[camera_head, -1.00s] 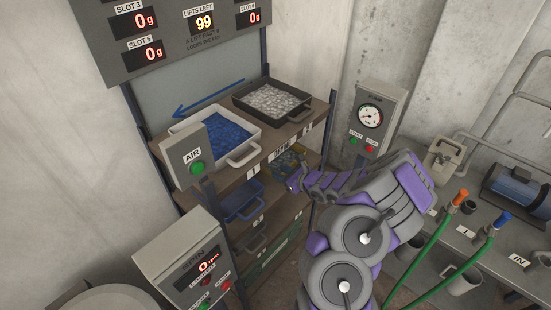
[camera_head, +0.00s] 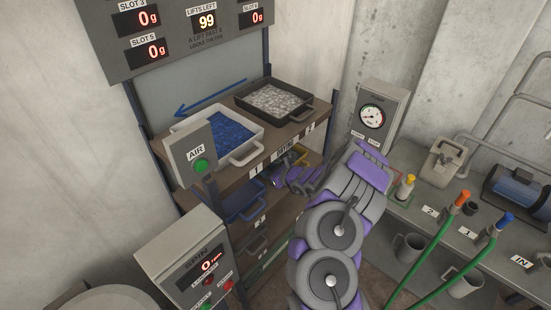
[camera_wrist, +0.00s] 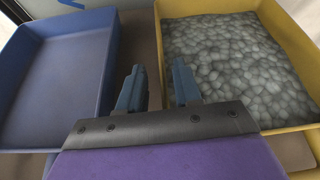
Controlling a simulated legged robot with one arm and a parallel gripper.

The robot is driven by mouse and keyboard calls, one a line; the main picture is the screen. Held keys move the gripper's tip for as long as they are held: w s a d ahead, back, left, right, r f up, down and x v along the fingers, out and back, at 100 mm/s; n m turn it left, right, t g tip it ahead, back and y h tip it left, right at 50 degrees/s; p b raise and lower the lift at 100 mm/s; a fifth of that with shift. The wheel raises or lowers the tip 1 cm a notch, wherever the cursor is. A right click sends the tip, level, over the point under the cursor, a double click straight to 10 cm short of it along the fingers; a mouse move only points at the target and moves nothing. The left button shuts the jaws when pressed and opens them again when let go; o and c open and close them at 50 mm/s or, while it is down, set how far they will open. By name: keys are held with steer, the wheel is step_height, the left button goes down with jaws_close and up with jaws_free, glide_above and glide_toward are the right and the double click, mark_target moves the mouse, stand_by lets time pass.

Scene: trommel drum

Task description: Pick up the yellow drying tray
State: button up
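The yellow drying tray (camera_wrist: 158,45) fills the right of the wrist view and holds grey stones. A small part of the yellow tray (camera_head: 301,156) shows in the head view on the shelf below the top one. My gripper (camera_wrist: 158,88) is open and empty. In the wrist view its fingers appear on either side of the tray's left wall, one over the brown gap and one over the stones. I cannot tell whether they touch it. In the head view my gripper (camera_head: 276,180) reaches into the shelf, and my arm hides much of the tray.
A blue tray (camera_wrist: 108,60) lies left of the yellow one with a narrow gap between. On the top shelf stand a white tray (camera_head: 255,130) with blue contents and a black tray (camera_head: 305,107) with grey stones. The AIR box (camera_head: 188,155) stands at the rack's front left.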

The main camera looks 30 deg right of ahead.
steer(key=shift+d, duration=0.25)
jaws_close()
stand_by(0.3)
